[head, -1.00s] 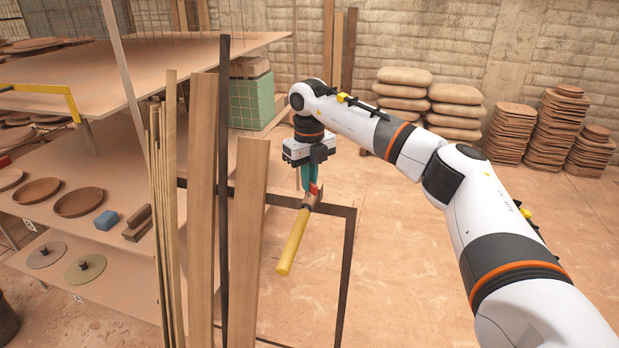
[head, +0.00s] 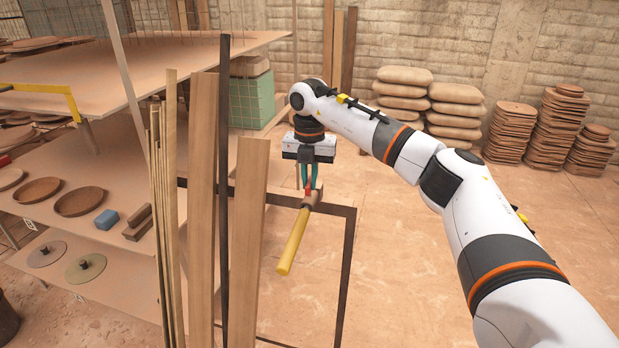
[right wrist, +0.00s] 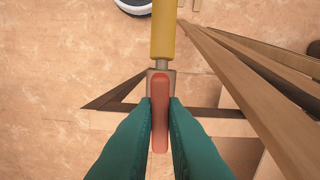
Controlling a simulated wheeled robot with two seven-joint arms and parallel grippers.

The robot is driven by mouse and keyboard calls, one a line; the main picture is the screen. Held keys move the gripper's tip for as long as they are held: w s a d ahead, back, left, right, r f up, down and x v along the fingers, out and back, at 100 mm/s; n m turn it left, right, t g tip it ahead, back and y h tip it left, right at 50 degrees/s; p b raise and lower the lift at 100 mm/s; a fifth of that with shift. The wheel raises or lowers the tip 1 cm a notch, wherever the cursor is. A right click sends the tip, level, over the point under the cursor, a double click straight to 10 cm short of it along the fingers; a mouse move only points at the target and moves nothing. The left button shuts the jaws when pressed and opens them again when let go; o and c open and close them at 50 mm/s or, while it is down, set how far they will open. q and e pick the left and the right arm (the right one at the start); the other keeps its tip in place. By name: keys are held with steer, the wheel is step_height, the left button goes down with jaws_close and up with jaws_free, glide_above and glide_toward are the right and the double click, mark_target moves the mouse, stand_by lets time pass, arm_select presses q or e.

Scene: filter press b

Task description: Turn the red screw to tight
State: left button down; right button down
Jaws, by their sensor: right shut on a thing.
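The red screw (right wrist: 160,115) shows in the right wrist view as an upright red bar between the green fingers. It sits against a brown-grey block (right wrist: 152,80) with a yellow handle (right wrist: 162,30) beyond it. In the head view the block (head: 313,198) and the yellow handle (head: 293,243) are at the middle, by a dark metal frame. My right gripper (head: 309,188) points down from above; its fingers (right wrist: 160,112) are shut on the red screw, one on each side. The screw is mostly hidden by the fingers in the head view. My left gripper is not in view.
Tall wooden boards (head: 247,240) and thin sticks stand just left of the dark frame (head: 348,270). Stacked sacks and tiles stand by the back wall. The floor at right is open.

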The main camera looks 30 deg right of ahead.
steer(key=shift+d+r+m, duration=0.1)
steer(key=shift+r+m, duration=0.15)
steer(key=shift+m, duration=0.25)
steer(key=c, duration=1.6)
jaws_free()
steer(key=shift+o, duration=0.6)
steer(key=shift+f, duration=0.15)
